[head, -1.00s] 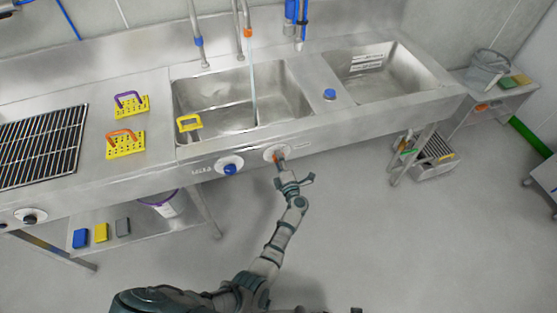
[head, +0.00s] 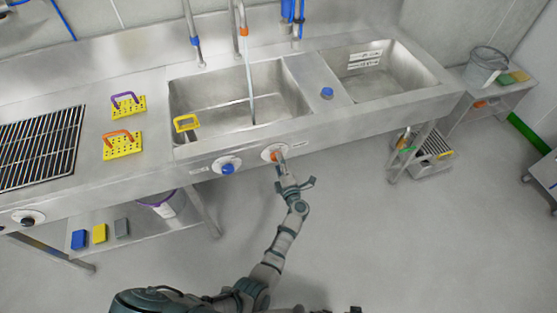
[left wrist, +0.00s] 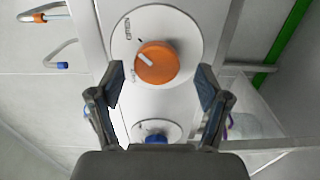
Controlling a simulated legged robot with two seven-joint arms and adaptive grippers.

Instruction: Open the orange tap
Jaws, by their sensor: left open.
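The orange tap knob (left wrist: 157,63) sits on a round white plate on the sink's front panel. Its white mark points to the upper left in the left wrist view, and the plate bears the word OPEN. My left gripper (left wrist: 161,88) is open, its fingers on either side just below the knob in that view, apart from it. Water runs from the spout with the orange band (head: 243,31) into the left basin. My right gripper is not in view.
A blue knob (head: 227,169) sits left of the orange one on the panel; it also shows in the left wrist view (left wrist: 156,139). Yellow scrubbers with handles (head: 122,146) lie on the counter. The floor in front is clear.

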